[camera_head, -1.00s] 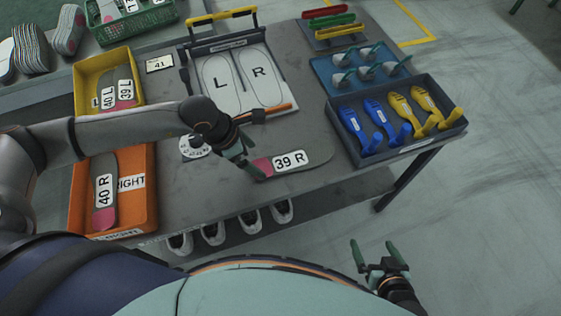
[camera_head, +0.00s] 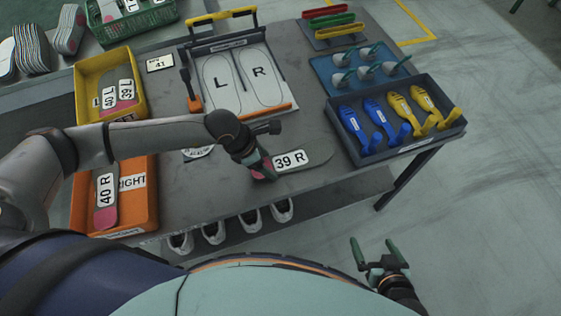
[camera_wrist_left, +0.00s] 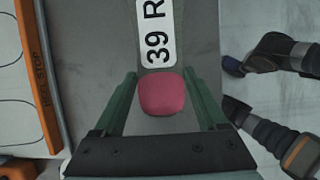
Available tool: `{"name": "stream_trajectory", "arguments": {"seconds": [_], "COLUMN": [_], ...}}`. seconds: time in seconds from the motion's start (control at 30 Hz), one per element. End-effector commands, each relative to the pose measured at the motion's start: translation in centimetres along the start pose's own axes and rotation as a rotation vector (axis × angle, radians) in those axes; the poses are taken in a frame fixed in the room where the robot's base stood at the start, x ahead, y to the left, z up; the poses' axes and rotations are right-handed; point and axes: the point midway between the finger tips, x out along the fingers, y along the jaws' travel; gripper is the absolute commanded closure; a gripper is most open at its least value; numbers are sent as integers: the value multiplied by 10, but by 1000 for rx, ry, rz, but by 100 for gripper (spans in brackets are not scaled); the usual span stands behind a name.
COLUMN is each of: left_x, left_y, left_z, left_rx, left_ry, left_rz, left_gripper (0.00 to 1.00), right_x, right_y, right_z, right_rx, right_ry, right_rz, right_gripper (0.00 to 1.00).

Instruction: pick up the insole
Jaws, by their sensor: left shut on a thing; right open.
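The insole (camera_head: 317,161) is grey with a pink heel and a white label reading "39 R". It lies on the grey table near its front edge, right of the middle. My left gripper (camera_head: 264,172) is at its heel end and shut on it, hiding part of the pink heel. In the left wrist view the pink heel (camera_wrist_left: 162,94) sits between the two green fingers, with the label beyond it. My right gripper (camera_head: 378,256) is open and empty, off the table's front edge at the lower right.
An L/R board (camera_head: 284,108) lies behind the insole. A dark crate (camera_head: 400,152) with blue and yellow shoe trees stands to the right. A yellow bin (camera_head: 84,97) and an orange bin (camera_head: 152,205) with insoles are on the left. Shoes (camera_head: 251,221) sit below the table.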

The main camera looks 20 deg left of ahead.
Motion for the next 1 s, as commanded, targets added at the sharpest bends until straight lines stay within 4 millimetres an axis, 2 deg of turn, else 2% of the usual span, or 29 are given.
{"name": "stream_trajectory", "arguments": {"seconds": [0.07,0.4,0.77,0.87,1.0], "left_x": [0,0,-4,-12,-36], "left_y": [0,0,1,1,0], "left_z": [0,0,2,5,10], "left_rx": [0,0,0,1,2], "left_ry": [0,0,-1,-3,-2], "left_rz": [0,0,1,2,2], "left_gripper": [42,80,80,80,80], "right_x": [0,0,1,2,4], "right_y": [0,0,0,0,0], "right_z": [0,0,0,1,4], "right_rx": [0,0,0,0,0], "right_ry": [1,1,1,1,1], "right_rz": [0,0,0,0,0], "right_gripper": [0,0,0,0,0]}}
